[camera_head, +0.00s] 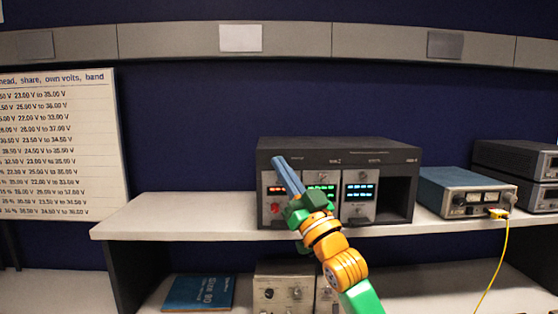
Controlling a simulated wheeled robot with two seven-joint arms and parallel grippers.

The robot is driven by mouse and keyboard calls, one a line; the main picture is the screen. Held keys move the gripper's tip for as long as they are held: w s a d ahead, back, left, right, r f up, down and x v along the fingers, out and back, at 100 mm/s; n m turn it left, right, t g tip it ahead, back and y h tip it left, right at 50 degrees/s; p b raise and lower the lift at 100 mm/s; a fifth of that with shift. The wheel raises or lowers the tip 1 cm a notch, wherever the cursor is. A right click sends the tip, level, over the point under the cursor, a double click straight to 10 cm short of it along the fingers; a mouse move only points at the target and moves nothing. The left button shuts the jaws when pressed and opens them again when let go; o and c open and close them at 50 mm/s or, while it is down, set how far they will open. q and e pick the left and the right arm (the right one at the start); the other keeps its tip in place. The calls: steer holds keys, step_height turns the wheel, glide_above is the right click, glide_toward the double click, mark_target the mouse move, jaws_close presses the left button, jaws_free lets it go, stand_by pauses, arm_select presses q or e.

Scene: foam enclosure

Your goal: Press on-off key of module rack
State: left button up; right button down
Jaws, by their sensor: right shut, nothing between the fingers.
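The module rack (390,157) is a dark grey box on the white shelf, with lit red, green and cyan displays in its modules and an empty bay at its right end. My right gripper (277,160) is shut and empty, its blue fingers pointing up and left in front of the rack's upper left front. I cannot tell whether the fingertips touch the rack. The gripper and wrist cover part of the left and middle modules. A red knob or button (275,208) shows low on the left module. The on-off key cannot be made out for certain. My left gripper is not in view.
A blue instrument with a meter (447,180) and a yellow cable (502,250) stands right of the rack, beside stacked dark units (515,160). A printed board (60,140) stands left. The shelf (180,213) is clear on its left. A book (200,292) and grey instruments (282,285) sit below.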

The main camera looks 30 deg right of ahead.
steer(key=shift+w, duration=0.1)
steer(key=shift+w+d, duration=0.25)
steer(key=shift+w, duration=0.05)
steer(key=shift+p, duration=0.3)
steer(key=s+a, duration=0.3)
steer(key=s, duration=0.3)
steer(key=shift+a+b, duration=0.3)
stand_by(0.5)
